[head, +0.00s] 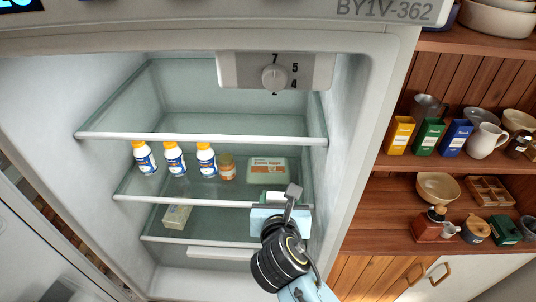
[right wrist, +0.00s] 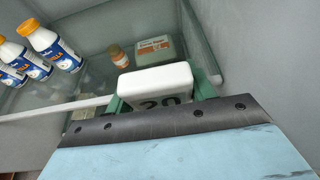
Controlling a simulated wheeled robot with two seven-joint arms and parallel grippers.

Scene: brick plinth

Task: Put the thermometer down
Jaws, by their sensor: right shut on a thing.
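The thermometer (right wrist: 155,81) is a small white block with a dark "20" on its face, seen in the right wrist view. My right gripper (right wrist: 160,94) is shut on it, with a green finger on each side. In the head view my right gripper (head: 274,201) is inside the open fridge, at the right end near the front edge of the middle glass shelf (head: 140,187). A little of the thermometer shows there above the wrist; the arm hides most of it. I cannot tell whether it touches the shelf. My left gripper is not in view.
Several white-and-blue bottles (head: 174,158), an orange-lidded jar (head: 227,168) and a green tub (head: 267,171) stand on the middle shelf. A small carton (head: 177,216) is lower down. The dial (head: 275,78) hangs above. The fridge's right wall is close to my gripper.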

